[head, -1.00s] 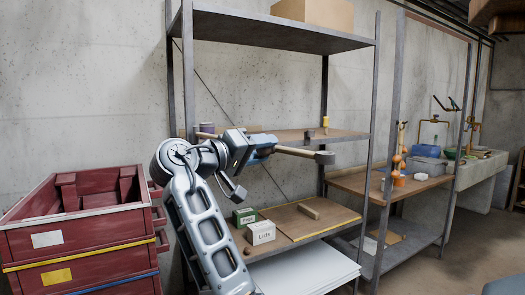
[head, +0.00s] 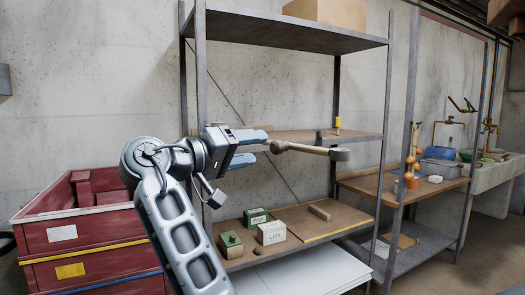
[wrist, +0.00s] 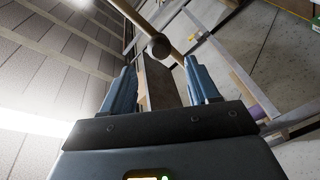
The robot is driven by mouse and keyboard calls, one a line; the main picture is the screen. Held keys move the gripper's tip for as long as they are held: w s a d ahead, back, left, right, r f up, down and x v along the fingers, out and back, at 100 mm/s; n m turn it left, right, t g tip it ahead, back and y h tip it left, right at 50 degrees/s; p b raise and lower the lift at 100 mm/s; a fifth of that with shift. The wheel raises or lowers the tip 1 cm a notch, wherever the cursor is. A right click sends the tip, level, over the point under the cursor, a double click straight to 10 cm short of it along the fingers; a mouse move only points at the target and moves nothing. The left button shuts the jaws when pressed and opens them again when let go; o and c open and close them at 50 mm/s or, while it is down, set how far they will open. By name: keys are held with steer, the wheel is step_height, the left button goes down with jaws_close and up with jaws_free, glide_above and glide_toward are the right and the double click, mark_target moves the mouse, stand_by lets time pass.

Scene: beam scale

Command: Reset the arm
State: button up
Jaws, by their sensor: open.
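My gripper (head: 260,147) is open and empty in front of the middle shelf in the head view. Its two blue fingers point right, and they also show in the wrist view (wrist: 160,85), spread apart. The wooden beam (head: 308,149) lies just beyond the fingertips, with a round knob at its near end and a cup-like end (head: 340,154) on the right. In the wrist view the round knob (wrist: 160,46) is ahead of the fingers, apart from them. The beam's support is hard to make out.
Green box (head: 255,216), white box labelled Lids (head: 271,232) and another green box (head: 230,244) stand on the lower shelf with a wooden block (head: 319,213). Metal shelf posts (head: 386,120) stand close by. Red crates (head: 85,235) are at the left, beside my arm.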

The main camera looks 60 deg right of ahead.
steer(key=shift+w+a, duration=0.1)
steer(key=shift+a, duration=0.25)
steer(key=shift+f, duration=0.1)
stand_by(0.3)
